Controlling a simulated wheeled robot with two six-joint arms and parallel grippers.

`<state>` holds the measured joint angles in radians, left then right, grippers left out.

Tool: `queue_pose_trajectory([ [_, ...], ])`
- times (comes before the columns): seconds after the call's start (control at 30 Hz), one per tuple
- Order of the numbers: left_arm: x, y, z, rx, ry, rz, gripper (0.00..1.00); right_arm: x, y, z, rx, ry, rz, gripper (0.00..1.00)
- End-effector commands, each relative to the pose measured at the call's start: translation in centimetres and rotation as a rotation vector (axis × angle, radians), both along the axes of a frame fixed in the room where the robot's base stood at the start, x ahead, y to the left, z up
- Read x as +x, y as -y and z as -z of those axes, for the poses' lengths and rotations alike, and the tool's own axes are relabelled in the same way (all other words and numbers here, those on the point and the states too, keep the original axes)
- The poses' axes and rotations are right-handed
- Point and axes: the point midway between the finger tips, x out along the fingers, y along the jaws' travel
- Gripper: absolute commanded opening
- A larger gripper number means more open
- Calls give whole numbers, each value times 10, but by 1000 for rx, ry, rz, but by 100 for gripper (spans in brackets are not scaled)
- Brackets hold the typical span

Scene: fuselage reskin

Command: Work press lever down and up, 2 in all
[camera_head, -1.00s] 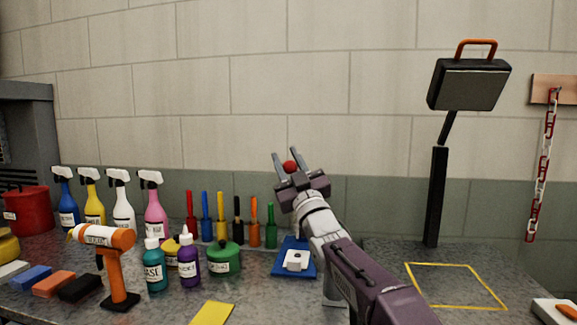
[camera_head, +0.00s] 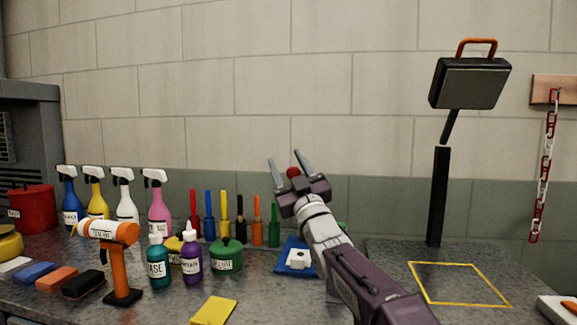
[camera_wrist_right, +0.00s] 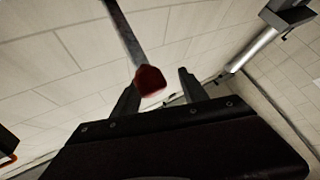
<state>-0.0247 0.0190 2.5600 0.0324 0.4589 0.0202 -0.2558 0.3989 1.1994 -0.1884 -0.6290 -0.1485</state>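The red knob (camera_head: 293,172) of the press lever shows between the fingers of my right gripper (camera_head: 285,158) in the head view. In the right wrist view the knob (camera_wrist_right: 150,80) sits at the end of a thin metal rod (camera_wrist_right: 124,30). The two dark fingers stand apart on either side of it, with a visible gap on the right side. Whether the left finger touches the knob I cannot tell. The press body is mostly hidden behind my right arm in the head view. My left gripper is not in view.
Spray bottles (camera_head: 124,200), colored tools (camera_head: 223,218) and small bottles stand to the left. A blue pad (camera_head: 284,268) lies just left of my arm. A dark post (camera_head: 437,195) stands at right, behind an empty yellow-outlined area (camera_head: 452,284).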

Motion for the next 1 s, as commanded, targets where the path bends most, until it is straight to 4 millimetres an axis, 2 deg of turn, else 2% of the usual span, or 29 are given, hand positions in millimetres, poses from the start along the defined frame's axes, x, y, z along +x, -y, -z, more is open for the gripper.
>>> queue_pose_trajectory([
  [0.27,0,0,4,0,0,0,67,-4,3,6,0,-3,3,51],
  [0.7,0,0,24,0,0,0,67,-56,23,43,0,-1,2,51],
  [1.0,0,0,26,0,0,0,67,-71,28,51,-1,-1,1,51],
])
